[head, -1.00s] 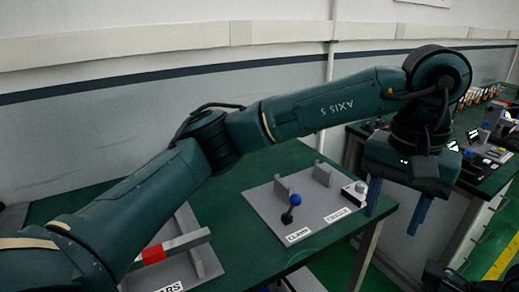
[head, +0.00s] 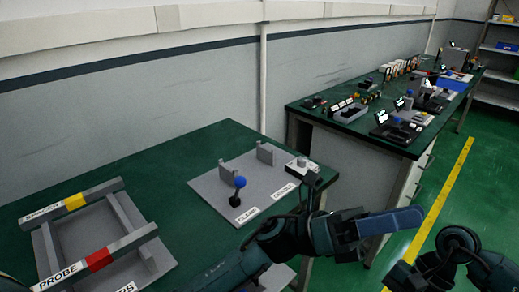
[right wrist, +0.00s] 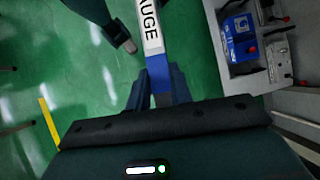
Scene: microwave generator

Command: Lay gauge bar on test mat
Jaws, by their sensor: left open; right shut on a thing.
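In the right wrist view, the gauge bar (right wrist: 151,30), a pale bar with a white "GAUGE" label and a blue band, is clamped between the fingers of my right gripper (right wrist: 157,90). It is over green floor there. In the head view, my right arm enters at bottom right; its fingers and the gauge bar do not show. My left gripper (head: 385,224) is open and empty, with blue fingers pointing right, in front of the table's right end. I cannot make out a test mat in either view.
A rack (head: 122,214) at left holds the spacer bar (head: 93,194) and probe bar (head: 118,252). A grey clamp plate (head: 213,193) with a blue-knobbed lever (head: 239,186) is on the green table (head: 160,158). Another bench (head: 300,105) carries several devices. A blue box (right wrist: 239,36) shows in the right wrist view.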

